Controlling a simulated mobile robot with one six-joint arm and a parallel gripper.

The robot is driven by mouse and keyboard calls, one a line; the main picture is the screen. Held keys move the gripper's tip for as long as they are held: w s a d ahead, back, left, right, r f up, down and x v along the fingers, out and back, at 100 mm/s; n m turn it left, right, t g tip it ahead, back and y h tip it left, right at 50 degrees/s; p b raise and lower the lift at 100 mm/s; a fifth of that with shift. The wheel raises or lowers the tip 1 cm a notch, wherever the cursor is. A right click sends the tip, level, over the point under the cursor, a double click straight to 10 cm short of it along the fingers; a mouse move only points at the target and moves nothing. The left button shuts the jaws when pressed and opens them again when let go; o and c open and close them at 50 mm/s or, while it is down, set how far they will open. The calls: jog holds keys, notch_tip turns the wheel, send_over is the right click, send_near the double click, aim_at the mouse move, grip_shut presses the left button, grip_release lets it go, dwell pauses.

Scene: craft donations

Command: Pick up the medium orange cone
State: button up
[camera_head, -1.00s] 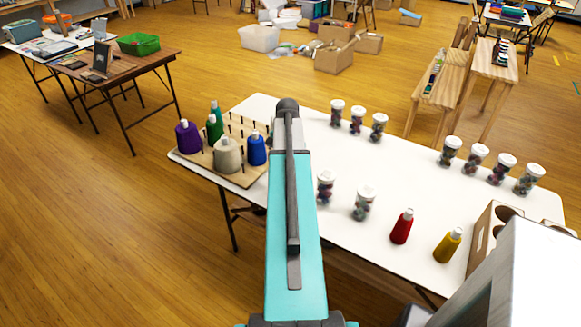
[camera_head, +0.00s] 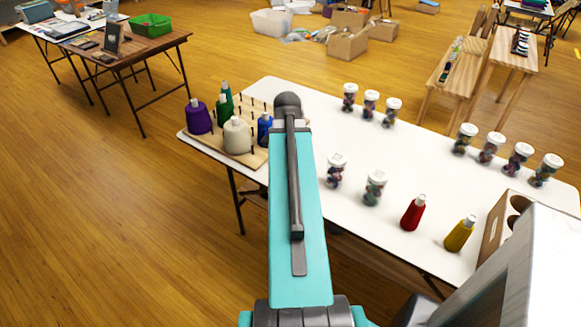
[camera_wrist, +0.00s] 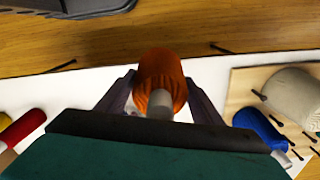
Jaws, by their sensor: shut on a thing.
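The orange cone (camera_wrist: 160,78) shows in the wrist view, wound with orange thread, its pale tip (camera_wrist: 160,103) towards the camera. My gripper (camera_wrist: 158,88) is shut on it, one finger on each side. The white table's edge and the wooden floor show beneath and beyond it. In the head view my arm hides the gripper and the orange cone.
A wooden peg board (camera_head: 246,158) with purple (camera_head: 198,117), green, cream (camera_head: 237,135) and blue cones stands at the table's left end. Several lidded jars, a red cone (camera_head: 413,213), a yellow cone (camera_head: 459,234) and a cardboard box (camera_head: 497,228) stand on the white table (camera_head: 330,112).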

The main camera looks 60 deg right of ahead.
jog(key=shift+s+a, duration=0.1)
jog(key=shift+a, duration=0.05)
jog(key=shift+a, duration=0.1)
dwell(0.6)
jog(key=w+a+f+n, duration=0.3)
jog(key=w+a+n, duration=0.8)
jog(key=w+a, duration=0.7)
jog(key=w+a+n, duration=0.2)
jog(key=a+n, duration=0.1)
jog(key=a, duration=0.5)
jog(key=w+a+f+n, duration=0.1)
jog(key=a+n, duration=0.2)
jog(key=a, duration=0.5)
jog(key=w+a+f+n, duration=0.1)
jog(key=w+a+n, duration=0.1)
jog(key=a, duration=0.6)
jog(key=shift+w+a+n, duration=0.35)
jog(key=shift+n, duration=0.55)
jog(key=shift+w, duration=0.1)
